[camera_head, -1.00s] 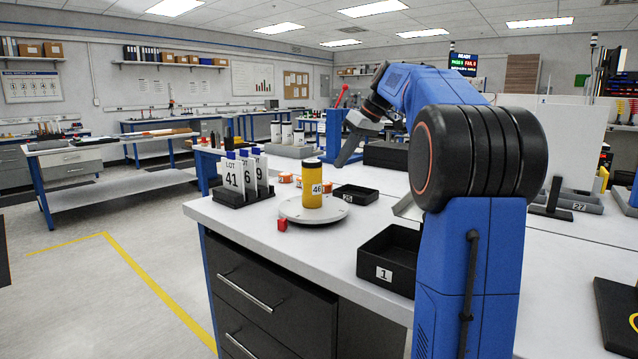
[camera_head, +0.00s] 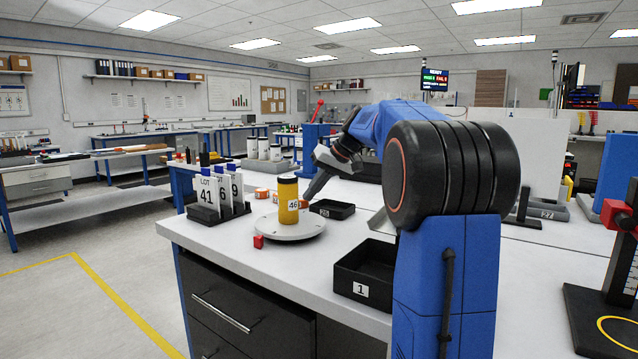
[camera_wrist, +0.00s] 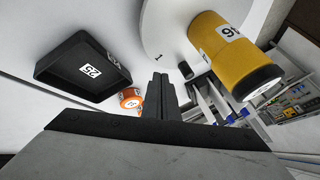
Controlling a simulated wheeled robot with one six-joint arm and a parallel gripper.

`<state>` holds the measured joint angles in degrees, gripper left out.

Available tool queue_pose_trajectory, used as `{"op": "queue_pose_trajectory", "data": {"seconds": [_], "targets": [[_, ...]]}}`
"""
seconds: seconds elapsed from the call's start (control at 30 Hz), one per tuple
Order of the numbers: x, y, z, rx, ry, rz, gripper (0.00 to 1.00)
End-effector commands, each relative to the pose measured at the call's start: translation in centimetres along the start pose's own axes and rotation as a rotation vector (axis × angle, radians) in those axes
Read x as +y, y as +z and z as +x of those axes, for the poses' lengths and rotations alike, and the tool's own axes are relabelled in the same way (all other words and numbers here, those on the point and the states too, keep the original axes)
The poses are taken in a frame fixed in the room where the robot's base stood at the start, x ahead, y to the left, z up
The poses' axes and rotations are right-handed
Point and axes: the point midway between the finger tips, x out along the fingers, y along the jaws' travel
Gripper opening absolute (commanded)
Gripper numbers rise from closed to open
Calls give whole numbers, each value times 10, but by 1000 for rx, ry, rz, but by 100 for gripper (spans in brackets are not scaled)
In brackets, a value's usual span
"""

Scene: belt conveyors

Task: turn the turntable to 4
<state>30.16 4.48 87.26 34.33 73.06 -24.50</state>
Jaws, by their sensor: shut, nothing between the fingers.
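The turntable (camera_head: 290,230) is a round white disc on the bench. A yellow bottle (camera_head: 288,200) with a black cap and a label 46 stands upright on it. A red block (camera_head: 258,241) sits at the disc's near left edge. In the wrist view, the disc (camera_wrist: 165,35) is at the top with a small dark mark on it, and the bottle (camera_wrist: 222,45) is to the right. My gripper (camera_head: 307,196) is low behind and right of the bottle. In the wrist view, its fingers (camera_wrist: 163,88) are together and empty, near the disc's edge. I cannot tell whether they touch it.
A black tray labelled 25 (camera_wrist: 70,88) lies beside the turntable. A black bin labelled 1 (camera_head: 361,291) is in front right. A rack with number cards (camera_head: 218,211) stands at the left. Small orange pieces (camera_head: 262,193) lie behind the disc.

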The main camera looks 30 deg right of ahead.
Motion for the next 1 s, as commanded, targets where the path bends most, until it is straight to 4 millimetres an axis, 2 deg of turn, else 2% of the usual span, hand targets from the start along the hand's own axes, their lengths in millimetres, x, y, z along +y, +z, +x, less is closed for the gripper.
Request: {"op": "queue_pose_trajectory", "data": {"seconds": [0.1, 0.33, 0.53, 1.0], "targets": [[0, 0, 22, -3, -1, 0, 0], [-27, 0, 34, -1, -1, -3, 0], [-35, 0, 38, -1, -1, 0, 0], [-36, 0, 38, -4, -3, -5, 0]]}}
